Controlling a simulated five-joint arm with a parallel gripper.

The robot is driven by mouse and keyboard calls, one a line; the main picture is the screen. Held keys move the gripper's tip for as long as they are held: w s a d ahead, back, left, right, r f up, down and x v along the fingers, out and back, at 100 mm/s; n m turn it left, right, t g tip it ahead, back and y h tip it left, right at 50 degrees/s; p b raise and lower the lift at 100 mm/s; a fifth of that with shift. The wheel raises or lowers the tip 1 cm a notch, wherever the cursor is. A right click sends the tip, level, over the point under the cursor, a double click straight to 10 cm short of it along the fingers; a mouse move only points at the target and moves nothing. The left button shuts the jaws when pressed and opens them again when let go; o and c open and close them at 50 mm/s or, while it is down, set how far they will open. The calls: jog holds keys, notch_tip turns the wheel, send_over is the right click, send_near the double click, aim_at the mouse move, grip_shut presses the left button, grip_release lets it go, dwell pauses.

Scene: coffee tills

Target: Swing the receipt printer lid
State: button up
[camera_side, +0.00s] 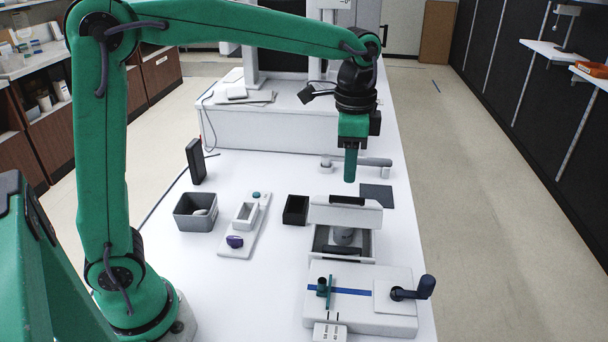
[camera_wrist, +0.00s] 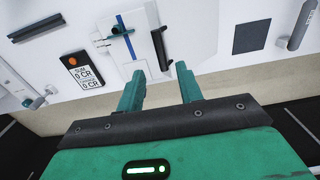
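In the side view the receipt printer (camera_side: 318,240) is a pale box with its lid (camera_side: 345,214) raised and tilted up. A dark strip runs along the lid's top edge. I cannot clearly make out the printer in the wrist view.
A white device with a blue strip (camera_side: 350,292) and dark crank (camera_side: 414,290) stands in front. A black box (camera_side: 295,210), a grey bin (camera_side: 194,214) and a white tray (camera_side: 240,248) lie left. A dark pad (camera_side: 376,195) and a pale rod (camera_side: 370,161) lie behind.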

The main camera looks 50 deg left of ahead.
aim_at(347, 197)
jog(key=shift+f, duration=3.35)
grip_shut()
